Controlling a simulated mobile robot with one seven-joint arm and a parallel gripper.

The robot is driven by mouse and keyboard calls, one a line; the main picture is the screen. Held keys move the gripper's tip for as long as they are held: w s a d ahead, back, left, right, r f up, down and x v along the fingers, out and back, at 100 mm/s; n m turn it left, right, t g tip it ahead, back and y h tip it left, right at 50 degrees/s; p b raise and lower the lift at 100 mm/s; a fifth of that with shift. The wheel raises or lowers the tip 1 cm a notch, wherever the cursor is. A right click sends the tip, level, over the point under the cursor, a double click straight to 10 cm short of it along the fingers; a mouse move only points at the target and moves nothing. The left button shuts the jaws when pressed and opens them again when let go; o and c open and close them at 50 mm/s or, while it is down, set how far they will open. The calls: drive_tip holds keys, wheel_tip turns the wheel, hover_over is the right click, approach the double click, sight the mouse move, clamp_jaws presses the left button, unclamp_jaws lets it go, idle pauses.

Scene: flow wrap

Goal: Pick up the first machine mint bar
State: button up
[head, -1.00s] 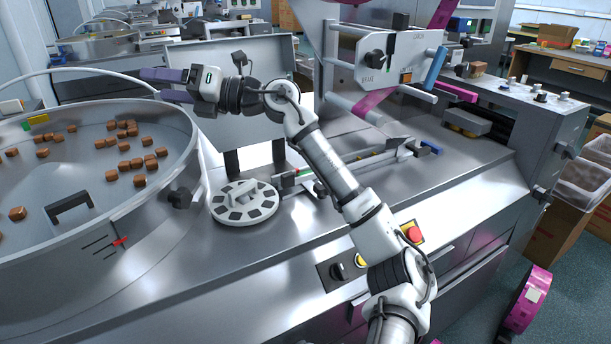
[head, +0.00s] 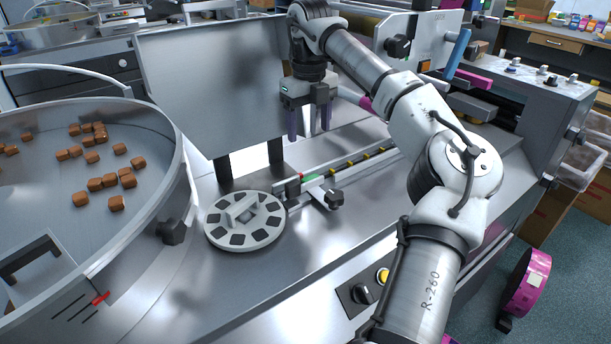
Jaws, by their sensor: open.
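My gripper (head: 309,128) points down in front of the upright steel panel, above the back of the machine's deck. Its two purple-grey fingers are apart, with nothing seen between them. Below and to its right runs a narrow feed track (head: 350,163) with small yellow pieces along it. A small green piece (head: 302,177) shows at the track's left end, beside a red one. I cannot tell whether any of these is a mint bar. Part of the track's far end is hidden by my arm.
A grey slotted disc (head: 245,221) lies left of the track. A round steel bowl (head: 165,190) with several brown cubes (head: 127,180) stands at the left. The steel panel (head: 215,75) rises behind.

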hover_over(311, 178)
drive_tip(key=f, duration=0.4)
drive_tip(key=f+p, duration=0.1)
drive_tip(key=f, duration=0.2)
drive_tip(key=shift+s+a+f, duration=0.15)
drive_tip(key=shift+a+f, duration=0.05)
drive_tip(key=shift+f, duration=0.15)
drive_tip(key=shift+d+f+p, duration=0.2)
drive_tip(key=shift+f+p, duration=0.65)
drive_tip(key=shift+f, duration=1.75)
drive_tip(key=c, duration=1.1)
